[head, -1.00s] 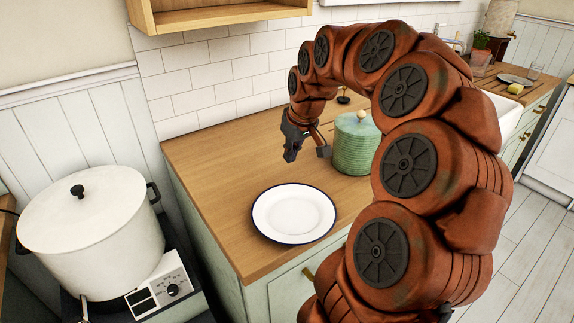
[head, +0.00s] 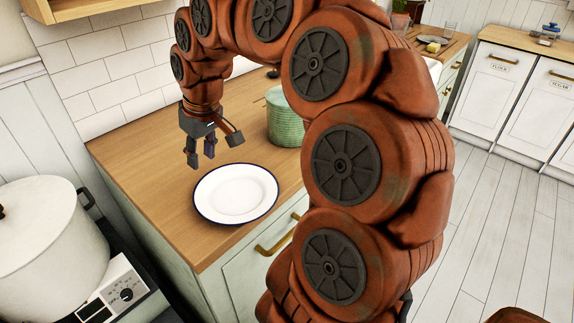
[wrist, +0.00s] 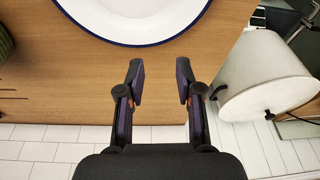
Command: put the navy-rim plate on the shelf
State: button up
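The navy-rim plate (head: 236,194), white with a dark blue edge, lies flat on the wooden counter (head: 140,146) near its front edge. It also shows at the top of the wrist view (wrist: 136,16), partly cut off. My gripper (head: 202,160) hangs fingers-down above the counter, behind and left of the plate. In the wrist view its fingers (wrist: 160,82) are spread apart with nothing between them, and a gap separates them from the rim. The wooden shelf (head: 84,10) is on the wall at the top left, only its lower part in view.
A green ribbed canister (head: 284,118) stands right of the gripper, partly behind my arm. A white lidded pot (head: 48,238) sits on a stove at left, and shows in the wrist view (wrist: 265,80). The tiled wall (head: 105,82) backs the counter. Bare counter lies left of the gripper.

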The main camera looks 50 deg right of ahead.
jog(key=s+a+f, duration=0.1)
jog(key=s+a, duration=0.2)
jog(key=a, duration=0.1)
jog(key=s+a+f+g, duration=0.1)
jog(key=s+a+f, duration=0.1)
jog(key=s+a, duration=0.1)
jog(key=s+a+f+n+g, duration=0.1)
jog(key=s+a, duration=0.3)
jog(key=shift+a+f, duration=0.25)
jog(key=shift+a, duration=0.15)
jog(key=s+a+f+g, duration=0.1)
jog(key=s+a+f, duration=0.1)
jog(key=s, duration=0.4)
jog(key=s+a+f+m+g, duration=0.1)
jog(key=s+a+f, duration=0.1)
jog(key=s, duration=0.5)
jog(key=shift+a+f+g, duration=0.3)
jog(key=shift+f, duration=0.55)
jog(key=shift+s, duration=0.1)
